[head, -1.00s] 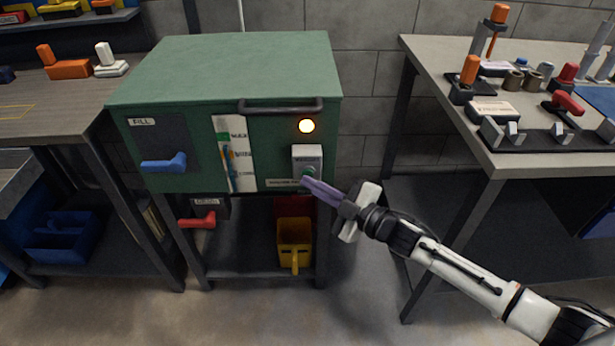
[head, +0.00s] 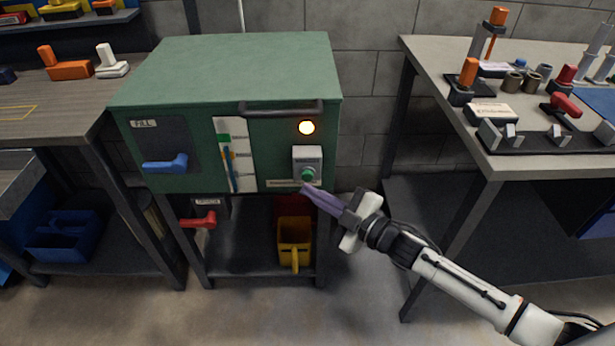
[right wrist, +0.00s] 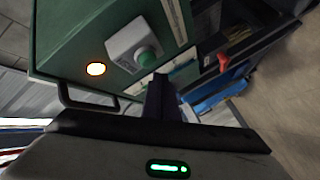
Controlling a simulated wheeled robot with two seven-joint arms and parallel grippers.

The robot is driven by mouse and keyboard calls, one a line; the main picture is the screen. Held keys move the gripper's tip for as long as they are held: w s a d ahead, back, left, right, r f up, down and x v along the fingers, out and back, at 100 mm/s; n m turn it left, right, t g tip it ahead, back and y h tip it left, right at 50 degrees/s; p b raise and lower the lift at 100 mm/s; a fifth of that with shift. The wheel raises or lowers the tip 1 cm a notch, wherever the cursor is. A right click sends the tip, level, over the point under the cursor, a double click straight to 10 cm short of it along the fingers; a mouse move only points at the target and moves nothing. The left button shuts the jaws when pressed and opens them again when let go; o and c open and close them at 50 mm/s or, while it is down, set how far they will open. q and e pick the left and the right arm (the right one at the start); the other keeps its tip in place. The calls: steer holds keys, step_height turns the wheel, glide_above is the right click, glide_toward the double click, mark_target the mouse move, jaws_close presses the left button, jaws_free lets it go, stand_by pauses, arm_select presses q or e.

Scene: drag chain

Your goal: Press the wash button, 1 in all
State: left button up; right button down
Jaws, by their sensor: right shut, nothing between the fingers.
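The wash button (head: 308,174) is a green round button on a light grey box, low on the right of the green cabinet's front (head: 270,150). It also shows in the right wrist view (right wrist: 148,57). My right gripper (head: 306,188) is shut and empty, its purple fingers pointing at the cabinet. In the head view its tips lie just below and right of the button. In the right wrist view the fingers (right wrist: 161,82) end near the button with a small gap in the picture. A round lamp (head: 306,128) above the button box is lit pale yellow. My left gripper is not in view.
A black handle bar (head: 281,108) sticks out above the lamp. A blue lever (head: 165,164) and a red lever (head: 197,220) project on the left. A yellow bin (head: 294,238) stands below. A workbench with parts (head: 540,170) stands on the right.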

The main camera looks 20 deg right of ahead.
steer(key=s+p, duration=0.1)
steer(key=s, duration=0.1)
steer(key=s+a, duration=0.1)
steer(key=s, duration=0.1)
steer(key=shift+s+a+p, duration=0.15)
steer(key=shift+s+p, duration=0.05)
steer(key=shift+p, duration=0.2)
stand_by(0.4)
steer(key=s+f+m+g+h, duration=0.2)
steer(key=s+f+m, duration=0.2)
steer(key=s, duration=0.3)
steer(key=s+f+m+g+h, duration=0.2)
steer(key=s+f+m, duration=0.3)
steer(key=s, duration=0.3)
steer(key=s+a+f+m+g+h, duration=0.1)
steer(key=s+f+m, duration=0.3)
steer(key=s, duration=0.4)
steer(key=shift+s+f+m+g+h+p, duration=0.2)
steer(key=shift+m+g+h+p, duration=0.1)
steer(key=shift+g+h, duration=0.25)
